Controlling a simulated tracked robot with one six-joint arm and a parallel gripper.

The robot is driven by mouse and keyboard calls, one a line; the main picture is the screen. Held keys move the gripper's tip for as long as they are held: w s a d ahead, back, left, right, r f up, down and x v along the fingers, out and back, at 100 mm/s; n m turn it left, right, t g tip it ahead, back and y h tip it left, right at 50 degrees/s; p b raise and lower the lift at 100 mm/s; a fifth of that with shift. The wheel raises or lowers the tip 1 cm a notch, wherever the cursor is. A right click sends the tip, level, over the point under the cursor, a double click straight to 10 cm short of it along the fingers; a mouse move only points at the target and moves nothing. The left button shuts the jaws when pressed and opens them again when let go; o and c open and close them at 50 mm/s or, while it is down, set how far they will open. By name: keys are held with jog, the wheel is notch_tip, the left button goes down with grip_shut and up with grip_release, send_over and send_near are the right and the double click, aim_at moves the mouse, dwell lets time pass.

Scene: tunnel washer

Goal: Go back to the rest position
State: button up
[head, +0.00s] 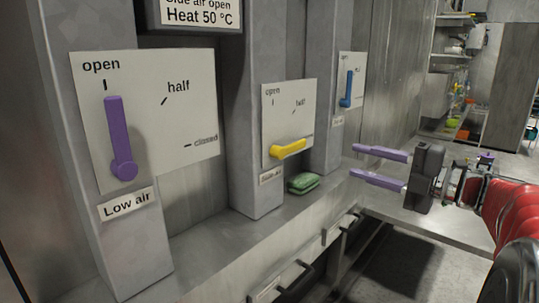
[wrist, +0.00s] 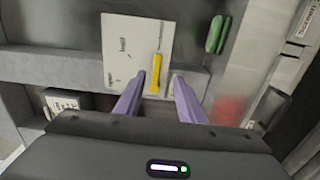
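My gripper (head: 353,162) is open and empty, with two purple fingers, right of the yellow lever and apart from it in the head view. In the wrist view its fingers (wrist: 160,84) point toward the panel. The yellow lever (head: 290,148) points right, near the closed mark on its white plate (head: 285,105); it also shows in the wrist view (wrist: 156,72), beyond the gap between the fingertips. The purple lever (head: 117,140) on the Low air panel points up to open. The blue lever (head: 347,90) points up on the far panel.
A green sponge (head: 303,183) lies on the metal ledge (head: 240,235) beside the yellow lever's column. Dark handles (head: 295,282) stick out below the ledge. A sign (head: 198,14) reads "Heat 50 °C". Shelves with coloured items (head: 452,123) stand at the back right.

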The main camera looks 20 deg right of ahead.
jog(key=s+a+f+n+g+h, duration=0.3)
jog(key=f+n+g, duration=0.1)
jog(key=f+n, duration=0.7)
jog(key=s+a+f+n+g+h, duration=0.2)
jog(key=s+f+n+g, duration=0.2)
jog(key=f+n, duration=0.65)
jog(key=s+a+f+n+g+h, duration=0.2)
jog(key=s+a+n, duration=0.15)
jog(key=n, duration=0.55)
jog(key=s+a+f+n+g+h, duration=0.1)
jog(key=s+a+f+n+h, duration=0.25)
jog(key=n, duration=0.65)
jog(key=s+a+r+n+t, duration=0.1)
jog(key=s+a+r+n, duration=0.2)
jog(key=a+n, duration=0.4)
jog(key=shift+s+a+t, duration=0.3)
jog(key=shift+s+a, duration=0.1)
jog(key=shift+a, duration=0.25)
